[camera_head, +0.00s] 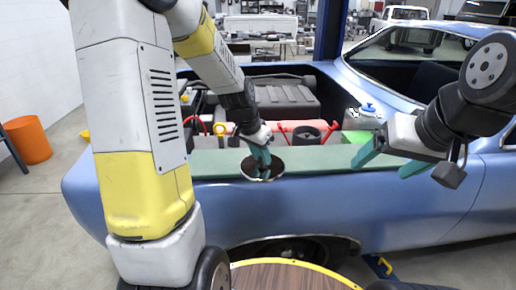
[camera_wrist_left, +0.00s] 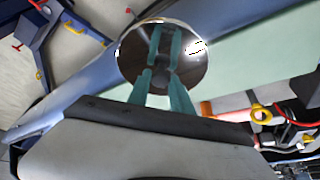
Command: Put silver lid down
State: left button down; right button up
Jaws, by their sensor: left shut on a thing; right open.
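The silver lid (camera_head: 262,174) is a round, shiny disc at the near edge of the green mat on the blue car's fender. My left gripper (camera_head: 262,158) is over it, with its green fingers shut on the lid's middle. In the left wrist view the lid (camera_wrist_left: 190,68) shows as a dark, mirror-like disc beyond the fingers (camera_wrist_left: 163,70), which are reflected in it. I cannot tell whether the lid touches the mat. My right gripper (camera_head: 388,158) is open and empty above the right part of the mat.
The green mat (camera_head: 215,165) lies along the fender of the blue car (camera_head: 400,215). Behind it is the open engine bay with a grey engine cover (camera_head: 275,100), red parts and hoses. A blue-capped bottle (camera_head: 368,112) stands behind the mat. A round wooden table top (camera_head: 290,277) is in front.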

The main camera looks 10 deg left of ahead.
pick_arm(q)
jog(key=w+a, duration=0.2)
jog(key=w, duration=0.1)
jog(key=w+a, duration=0.2)
jog(key=w, duration=0.2)
jog(key=w+a+f, duration=0.1)
jog(key=w+a, duration=0.1)
jog(key=w, duration=0.1)
jog(key=shift+w+f, duration=0.1)
jog(key=shift+w, duration=0.25)
jog(key=shift+f, duration=1.75)
jog(key=shift+f, duration=0.15)
jog(key=c, duration=1.1)
grip_release()
jog(key=shift+c, duration=0.2)
